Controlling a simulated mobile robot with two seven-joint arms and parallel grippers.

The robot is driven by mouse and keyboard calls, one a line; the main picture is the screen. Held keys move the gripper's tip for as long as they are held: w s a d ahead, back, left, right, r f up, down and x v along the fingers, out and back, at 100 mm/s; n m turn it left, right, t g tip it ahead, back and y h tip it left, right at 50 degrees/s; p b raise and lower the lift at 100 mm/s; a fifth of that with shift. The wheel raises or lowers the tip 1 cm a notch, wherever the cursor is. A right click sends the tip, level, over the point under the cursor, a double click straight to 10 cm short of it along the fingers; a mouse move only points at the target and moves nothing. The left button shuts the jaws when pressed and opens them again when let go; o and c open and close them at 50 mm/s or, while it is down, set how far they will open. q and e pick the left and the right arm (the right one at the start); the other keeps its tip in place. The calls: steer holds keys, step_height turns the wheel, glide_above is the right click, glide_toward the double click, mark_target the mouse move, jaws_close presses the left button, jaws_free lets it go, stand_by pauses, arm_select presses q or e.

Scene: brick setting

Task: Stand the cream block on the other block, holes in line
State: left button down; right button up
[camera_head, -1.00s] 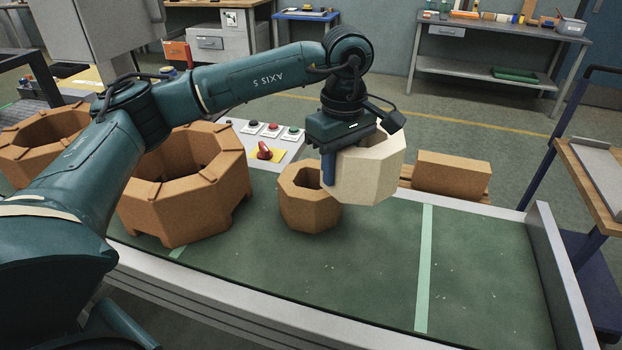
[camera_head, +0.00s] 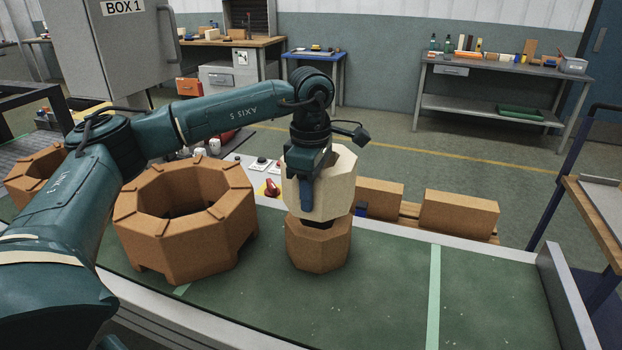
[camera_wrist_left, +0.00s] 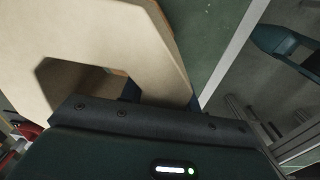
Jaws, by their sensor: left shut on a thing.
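The cream block (camera_head: 338,190) is eight-sided with a hole through it. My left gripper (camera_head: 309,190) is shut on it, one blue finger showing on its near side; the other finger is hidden. The block hangs just above the small orange-brown block (camera_head: 318,246), which stands on the green surface. A dark gap shows between them, with part of the lower block's hole. The cream block sits slightly right of it; whether they touch at the back I cannot tell. In the left wrist view the cream block (camera_wrist_left: 165,50) and its hole fill the upper left. My right gripper is out of view.
A large eight-sided brown block (camera_head: 190,235) stands left of the lower block, and another (camera_head: 38,180) farther left. Rectangular bricks (camera_head: 459,215) lie behind at the right. A panel with a red switch (camera_head: 271,187) is behind. The green surface (camera_head: 390,290) is clear at front right.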

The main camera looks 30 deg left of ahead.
arm_select(q)
step_height(320, 180, down, 3)
steer(key=shift+f, duration=0.25)
steer(key=shift+f, duration=0.1)
steer(key=shift+f, duration=0.35)
steer(key=c, duration=1)
jaws_free()
steer(key=shift+f, duration=0.1)
steer(key=shift+c, duration=0.2)
